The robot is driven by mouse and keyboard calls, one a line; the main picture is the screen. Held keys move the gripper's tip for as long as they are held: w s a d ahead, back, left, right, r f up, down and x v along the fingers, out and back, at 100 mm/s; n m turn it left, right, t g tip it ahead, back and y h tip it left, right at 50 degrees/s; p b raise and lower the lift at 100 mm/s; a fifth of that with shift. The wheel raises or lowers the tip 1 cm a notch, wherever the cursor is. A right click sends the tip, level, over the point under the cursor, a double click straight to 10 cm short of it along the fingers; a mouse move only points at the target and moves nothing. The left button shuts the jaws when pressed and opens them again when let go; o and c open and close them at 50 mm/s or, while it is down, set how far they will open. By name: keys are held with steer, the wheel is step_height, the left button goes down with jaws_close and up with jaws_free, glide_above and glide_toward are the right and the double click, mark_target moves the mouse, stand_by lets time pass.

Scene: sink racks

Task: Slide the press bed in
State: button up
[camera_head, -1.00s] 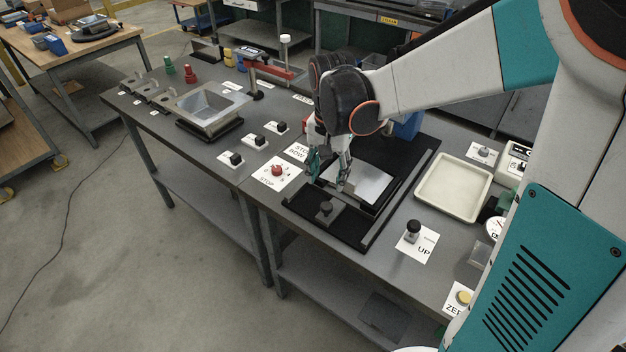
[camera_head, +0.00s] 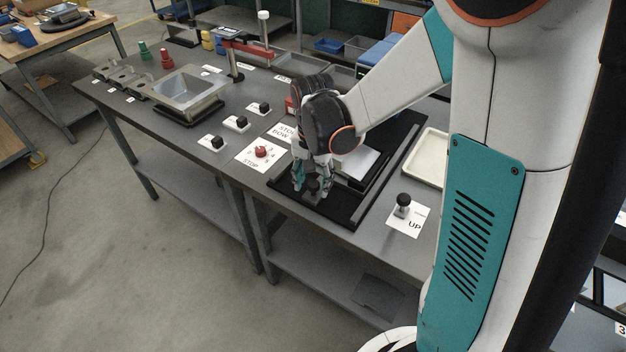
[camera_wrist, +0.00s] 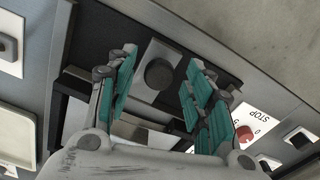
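The press bed (camera_head: 345,208) is a black flat slide with a dark knob (camera_head: 313,187) on its near end and a pale metal plate (camera_head: 362,162) behind it. It lies in a black frame with side rails on the bench. My gripper (camera_head: 310,180) is pointed down over the near end. In the wrist view the round knob (camera_wrist: 160,73) sits between the two teal-padded fingers of my gripper (camera_wrist: 163,62), with gaps on both sides. The fingers are open. My gripper and arm hide part of the plate and the far end of the frame.
A red stop knob on a white card (camera_head: 261,152) is just left of the frame. A black-topped lever on an UP card (camera_head: 403,206) and a cream tray (camera_head: 432,158) are to the right. Several black switches (camera_head: 236,123) and a metal basin (camera_head: 186,92) lie further left.

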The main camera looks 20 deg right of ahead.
jaws_close()
steer(key=w+d, duration=0.3)
steer(key=d, duration=0.2)
steer(key=w+d, duration=0.4)
steer(key=d, duration=0.1)
steer(key=w+d, duration=0.4)
steer(key=d, duration=0.1)
steer(key=shift+w+d, duration=0.2)
steer(key=shift+d, duration=0.15)
steer(key=shift+r, duration=0.1)
steer(key=shift+o, duration=0.2)
jaws_free()
steer(key=shift+w+d, duration=0.1)
steer(key=shift+d, duration=0.05)
step_height(320, 180, up, 12)
